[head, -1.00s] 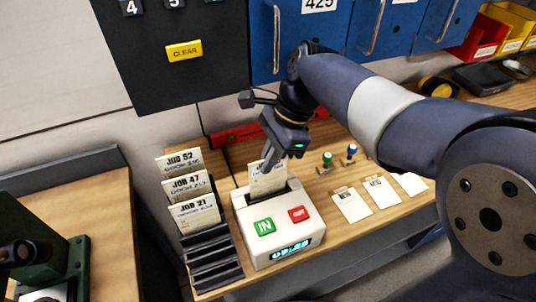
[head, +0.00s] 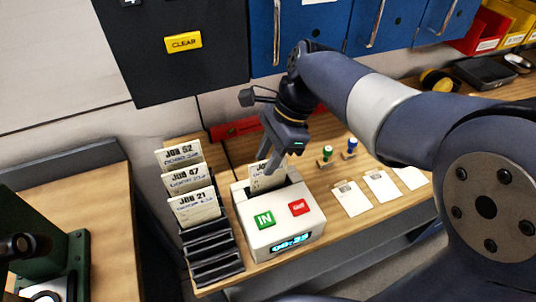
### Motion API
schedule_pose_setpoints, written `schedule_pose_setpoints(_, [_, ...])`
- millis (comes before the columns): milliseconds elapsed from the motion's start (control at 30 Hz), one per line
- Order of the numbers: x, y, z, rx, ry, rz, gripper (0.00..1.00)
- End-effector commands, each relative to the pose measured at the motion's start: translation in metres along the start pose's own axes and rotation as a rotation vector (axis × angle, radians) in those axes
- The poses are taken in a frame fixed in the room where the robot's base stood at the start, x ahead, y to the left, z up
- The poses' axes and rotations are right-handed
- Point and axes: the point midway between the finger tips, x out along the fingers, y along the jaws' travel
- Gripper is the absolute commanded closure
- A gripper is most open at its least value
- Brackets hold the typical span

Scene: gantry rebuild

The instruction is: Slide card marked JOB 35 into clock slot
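The time clock (head: 277,217) is a white box with a green IN button (head: 265,220), a red button (head: 299,207) and a lit blue display. A cream card (head: 265,178) stands in the dark slot at the top of the clock. Its upper print is partly covered by my gripper, so I cannot read its job number. My gripper (head: 272,166) is right at the card's top, above the slot, with its fingers pointing down. The fingers appear to be on the card, but whether they pinch it is hard to make out.
A dark card rack (head: 213,253) left of the clock holds cards JOB 52 (head: 180,155), JOB 47 (head: 188,179) and JOB 21 (head: 195,207). Blue cabinets stand behind.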

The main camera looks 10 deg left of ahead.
Motion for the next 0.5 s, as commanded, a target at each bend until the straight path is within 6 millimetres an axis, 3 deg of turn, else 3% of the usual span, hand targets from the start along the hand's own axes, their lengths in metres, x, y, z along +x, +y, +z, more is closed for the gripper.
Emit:
schedule_pose_setpoints(267, [-0.012, -0.001, 0.000, 0.000, 0.000, -0.004, 0.71])
schedule_pose_setpoints(500, [-0.060, -0.001, -0.001, 0.000, 0.001, -0.005, 0.71])
